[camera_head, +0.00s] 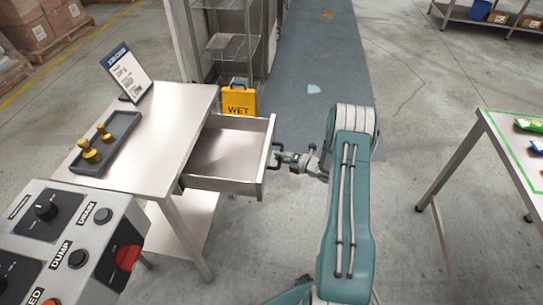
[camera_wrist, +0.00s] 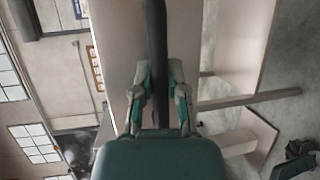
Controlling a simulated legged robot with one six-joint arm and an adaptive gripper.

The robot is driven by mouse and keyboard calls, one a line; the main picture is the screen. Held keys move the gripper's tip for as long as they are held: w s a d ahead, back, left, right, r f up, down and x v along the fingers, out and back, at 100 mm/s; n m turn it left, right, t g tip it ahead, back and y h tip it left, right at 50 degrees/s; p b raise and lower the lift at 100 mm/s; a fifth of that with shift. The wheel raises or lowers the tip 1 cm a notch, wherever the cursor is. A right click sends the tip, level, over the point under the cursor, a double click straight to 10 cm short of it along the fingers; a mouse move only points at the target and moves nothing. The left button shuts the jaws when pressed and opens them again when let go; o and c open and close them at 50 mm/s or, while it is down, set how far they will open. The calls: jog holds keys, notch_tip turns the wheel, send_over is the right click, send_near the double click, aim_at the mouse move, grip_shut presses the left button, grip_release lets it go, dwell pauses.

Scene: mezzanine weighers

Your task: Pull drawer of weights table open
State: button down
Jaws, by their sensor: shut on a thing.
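The weights table (camera_head: 165,120) stands at the left in the head view. Its drawer (camera_head: 222,150) is pulled out to the right, and its bare inside shows. A dark bar handle (camera_head: 272,157) is on the drawer's front face. My gripper (camera_head: 284,157) is at this handle, with my teal arm reaching in from the right. In the wrist view my gripper (camera_wrist: 159,95) has its two fingers on either side of the dark handle bar (camera_wrist: 155,50), shut on it. The drawer front (camera_wrist: 118,40) fills the view behind the bar.
On the tabletop are a dark tray (camera_head: 127,125) with brass weights (camera_head: 92,150) and a sign (camera_head: 125,75). A control box (camera_head: 65,240) is at front left. A yellow WET sign (camera_head: 238,100) stands behind the drawer. Another table (camera_head: 490,140) is at right, with clear floor between.

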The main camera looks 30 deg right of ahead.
jog(key=shift+d, duration=0.15)
jog(key=c, duration=0.6)
grip_release()
jog(key=shift+w+f, duration=0.1)
jog(key=shift+c, duration=0.2)
jog(key=v, duration=1.2)
jog(key=shift+d, duration=0.15)
